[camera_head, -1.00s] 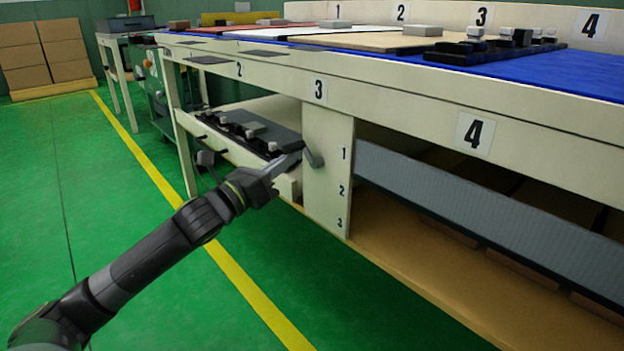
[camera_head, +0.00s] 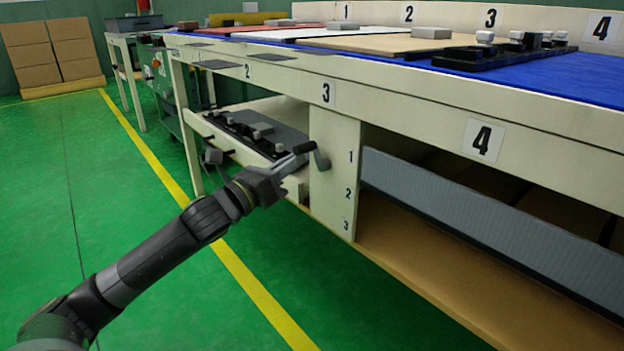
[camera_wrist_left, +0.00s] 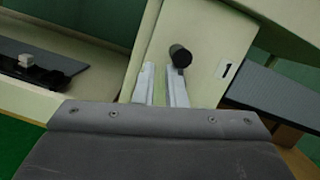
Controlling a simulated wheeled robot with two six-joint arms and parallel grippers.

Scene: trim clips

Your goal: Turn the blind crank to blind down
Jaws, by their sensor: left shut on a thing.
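The blind crank (camera_head: 322,160) sits on the cream end panel (camera_head: 333,190) under the table, with its dark handle sticking out toward my arm. In the left wrist view the handle (camera_wrist_left: 180,57) shows end-on near the tip of the right finger. My left gripper (camera_head: 284,168) is at the handle, its pale fingers (camera_wrist_left: 161,88) pointing at the panel. It is shut on the crank handle, though the grip itself is hard to see. The grey ribbed blind (camera_head: 480,220) hangs slanted across the shelf opening, with open space above and below it. My right gripper is not in view.
The panel carries labels 1, 2 and 3 down its edge. A shelf with a dark tray (camera_head: 262,130) of small blocks is left of the panel. The blue-topped table (camera_head: 570,70) runs above. The green floor (camera_head: 120,200) is clear.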

